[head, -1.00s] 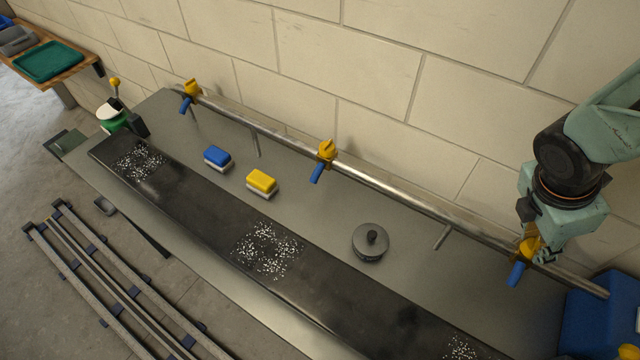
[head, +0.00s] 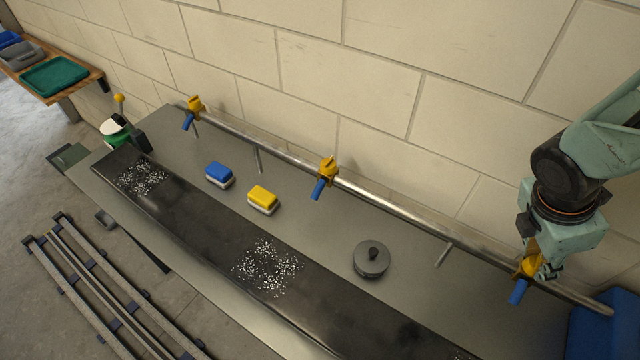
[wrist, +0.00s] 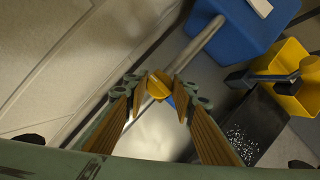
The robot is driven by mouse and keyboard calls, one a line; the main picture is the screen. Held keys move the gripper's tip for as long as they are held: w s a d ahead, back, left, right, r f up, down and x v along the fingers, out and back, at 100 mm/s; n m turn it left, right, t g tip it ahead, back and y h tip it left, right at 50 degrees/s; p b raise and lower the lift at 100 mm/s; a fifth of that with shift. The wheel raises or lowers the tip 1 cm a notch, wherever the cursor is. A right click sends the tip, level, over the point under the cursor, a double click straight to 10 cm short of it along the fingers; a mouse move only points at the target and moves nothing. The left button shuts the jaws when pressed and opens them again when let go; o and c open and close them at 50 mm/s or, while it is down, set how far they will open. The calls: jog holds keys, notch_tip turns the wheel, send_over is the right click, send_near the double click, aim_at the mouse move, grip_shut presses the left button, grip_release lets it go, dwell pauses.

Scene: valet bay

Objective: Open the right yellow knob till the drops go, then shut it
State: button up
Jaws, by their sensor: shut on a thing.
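The right yellow knob (head: 531,262) sits on the metal pipe (head: 400,213) at the right, above a blue nozzle (head: 517,292). My gripper (head: 542,270) is at this knob from above. In the wrist view, the knob (wrist: 159,86) is between the fingertips of my gripper (wrist: 160,92), which is shut on it. White drops (wrist: 237,140) show on the dark panel in the wrist view. In the head view, the panel (head: 200,215) carries two other drop patches, and the right patch is almost wholly below the frame. The fingers partly hide the knob.
The middle yellow knob (head: 328,167) and left yellow knob (head: 194,103) are on the same pipe. A blue sponge (head: 219,172), a yellow sponge (head: 263,198) and a round grey lidded thing (head: 371,258) lie on the bench. A blue bin (head: 592,335) stands at the right end.

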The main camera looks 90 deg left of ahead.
jog(key=shift+s+a+r, duration=0.1)
jog(key=shift+s+r, duration=0.05)
jog(key=shift+s, duration=0.05)
jog(key=o, duration=0.8)
jog(key=shift+r, duration=0.1)
jog(key=shift+o, duration=0.2)
